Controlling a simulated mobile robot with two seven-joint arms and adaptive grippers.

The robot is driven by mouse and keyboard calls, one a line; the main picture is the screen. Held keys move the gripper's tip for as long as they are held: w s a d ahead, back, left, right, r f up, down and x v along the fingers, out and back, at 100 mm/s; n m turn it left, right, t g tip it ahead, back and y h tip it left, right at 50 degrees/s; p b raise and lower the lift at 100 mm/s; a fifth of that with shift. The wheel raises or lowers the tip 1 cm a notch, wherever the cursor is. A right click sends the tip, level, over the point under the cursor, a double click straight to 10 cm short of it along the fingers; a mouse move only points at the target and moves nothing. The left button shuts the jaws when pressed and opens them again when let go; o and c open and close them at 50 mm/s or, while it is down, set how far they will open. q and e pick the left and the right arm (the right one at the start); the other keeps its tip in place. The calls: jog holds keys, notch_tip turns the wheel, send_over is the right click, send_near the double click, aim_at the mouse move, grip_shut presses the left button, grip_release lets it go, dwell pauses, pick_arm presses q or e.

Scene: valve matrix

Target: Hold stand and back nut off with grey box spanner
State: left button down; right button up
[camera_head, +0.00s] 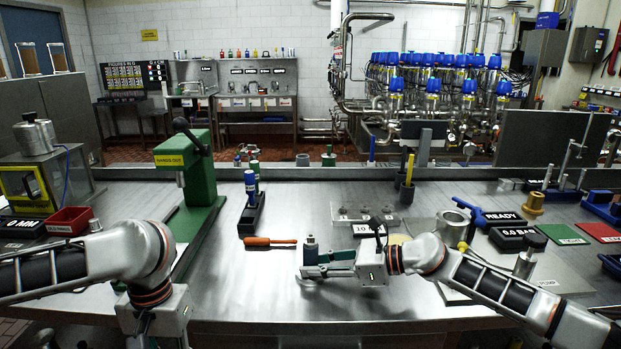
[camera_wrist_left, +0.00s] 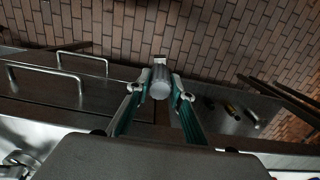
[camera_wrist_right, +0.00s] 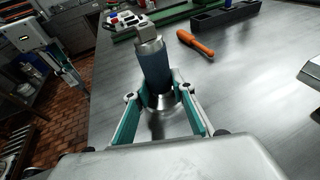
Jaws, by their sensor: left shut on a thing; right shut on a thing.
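The stand (camera_wrist_right: 162,98) is a metal base with a dark grey-blue upright body, and a metal nut (camera_wrist_right: 148,40) sits at its top. My right gripper (camera_wrist_right: 164,100) is shut around its lower part, and the stand rests on the bench; it also shows in the head view (camera_head: 310,247). My left gripper (camera_wrist_left: 160,84) is shut on a grey cylinder that looks like the grey box spanner (camera_wrist_left: 160,90), seen nearly end-on with a small square tip. The spanner is held off the bench's front edge, apart from the stand. In the head view the left fingers are out of frame.
An orange-handled screwdriver (camera_head: 270,241) lies behind the stand. A green press (camera_head: 199,185) stands to the left, and a metal cup (camera_head: 452,226) stands to the right. Bench (camera_head: 265,275) around the stand is mostly clear. Drawer handles (camera_wrist_left: 45,78) show beside the left gripper.

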jog(key=o, duration=0.9)
